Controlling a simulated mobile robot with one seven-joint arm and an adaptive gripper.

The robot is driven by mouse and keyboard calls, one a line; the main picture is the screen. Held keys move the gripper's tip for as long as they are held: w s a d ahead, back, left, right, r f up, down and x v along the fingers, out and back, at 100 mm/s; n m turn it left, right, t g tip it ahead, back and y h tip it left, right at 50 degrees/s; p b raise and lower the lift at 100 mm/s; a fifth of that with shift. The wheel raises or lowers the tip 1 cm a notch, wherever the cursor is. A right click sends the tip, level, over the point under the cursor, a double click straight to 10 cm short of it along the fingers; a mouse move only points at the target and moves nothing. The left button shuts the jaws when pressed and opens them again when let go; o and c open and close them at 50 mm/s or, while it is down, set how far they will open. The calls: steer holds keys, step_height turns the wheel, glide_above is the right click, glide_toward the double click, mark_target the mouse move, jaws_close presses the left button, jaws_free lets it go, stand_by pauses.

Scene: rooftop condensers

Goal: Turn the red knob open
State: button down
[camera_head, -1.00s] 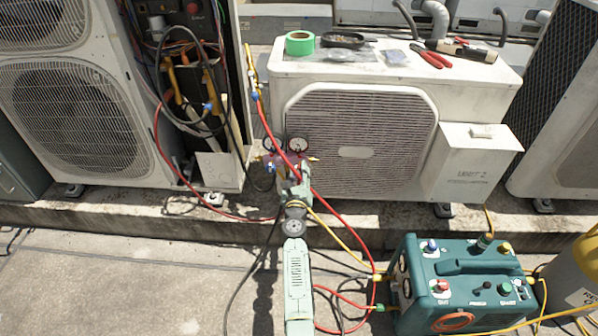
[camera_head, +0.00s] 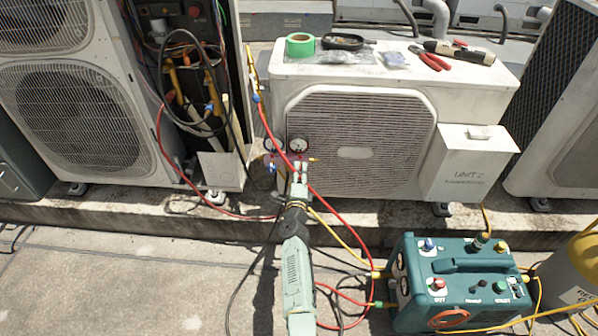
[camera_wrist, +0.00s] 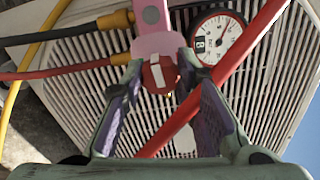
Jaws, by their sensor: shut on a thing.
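The red knob (camera_wrist: 160,75) with a white stripe sits at the bottom of a pink manifold body (camera_wrist: 158,42) in the wrist view. My gripper (camera_wrist: 160,66) is shut on it, one finger on each side. In the head view the manifold, with its pair of round gauges (camera_head: 298,146), hangs in front of the middle condenser unit, and my gripper (camera_head: 299,180) reaches up to it from below. The knob itself is hidden or too small to make out in the head view.
A red hose (camera_wrist: 225,70) crosses close by my right finger. Yellow and black hoses run left. The condenser grille (camera_head: 362,135) is right behind. A teal recovery machine (camera_head: 464,285) stands at lower right, with hoses leading to it.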

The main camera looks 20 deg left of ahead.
steer(key=shift+r+n+p, duration=0.1)
steer(key=shift+n+p, duration=2.25)
steer(key=shift+n, duration=5.45)
steer(key=shift+w, duration=0.1)
steer(key=c, duration=1.3)
jaws_free()
